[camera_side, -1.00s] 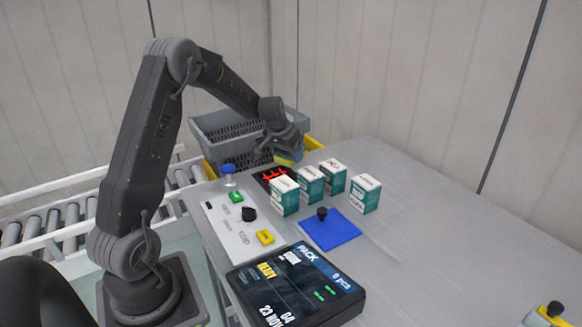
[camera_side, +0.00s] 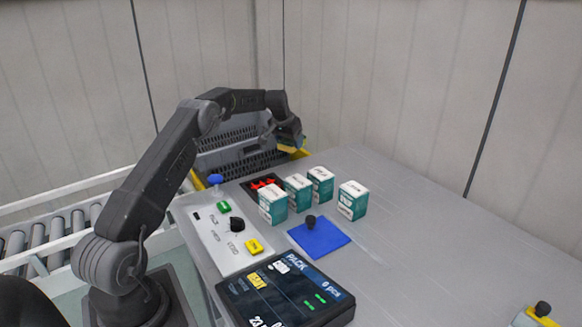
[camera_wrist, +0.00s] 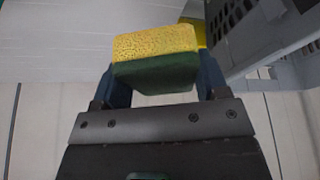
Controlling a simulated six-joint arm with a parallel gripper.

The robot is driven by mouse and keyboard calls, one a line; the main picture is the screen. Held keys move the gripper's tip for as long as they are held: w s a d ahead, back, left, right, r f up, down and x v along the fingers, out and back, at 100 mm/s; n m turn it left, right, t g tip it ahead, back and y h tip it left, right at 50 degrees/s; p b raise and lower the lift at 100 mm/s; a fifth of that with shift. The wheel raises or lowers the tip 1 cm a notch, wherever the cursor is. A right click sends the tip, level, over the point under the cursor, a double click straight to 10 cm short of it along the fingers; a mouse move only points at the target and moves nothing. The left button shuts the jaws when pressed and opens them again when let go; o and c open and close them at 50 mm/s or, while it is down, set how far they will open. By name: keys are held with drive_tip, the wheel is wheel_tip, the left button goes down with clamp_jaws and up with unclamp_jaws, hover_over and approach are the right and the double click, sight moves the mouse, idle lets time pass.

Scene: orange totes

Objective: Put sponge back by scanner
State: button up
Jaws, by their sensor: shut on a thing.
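The sponge (camera_wrist: 155,45), yellow on one side and dark green on the other, sits between the two blue fingers of my gripper (camera_wrist: 160,80) in the wrist view. My gripper is shut on it. In the side view my gripper (camera_side: 289,143) is at the far end of the table, beyond the white-and-green boxes, with the sponge's yellow edge (camera_side: 289,150) low on it. I cannot tell whether the sponge touches anything below. I cannot clearly pick out a scanner. A yellow device with a black knob (camera_side: 541,310) is partly cut off at the lower right.
Several white-and-green boxes (camera_side: 320,184) stand mid-table, near a blue pad (camera_side: 319,237) with a black knob. A button panel (camera_side: 214,228) and a PACK screen (camera_side: 290,292) are nearer. A grey basket (camera_side: 225,146) is behind.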

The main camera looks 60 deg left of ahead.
sight(292, 169)
wheel_tip(292, 169, down, 8)
drive_tip(key=shift+f, duration=0.25)
drive_tip(key=shift+f, duration=0.15)
drive_tip(key=o, duration=0.8)
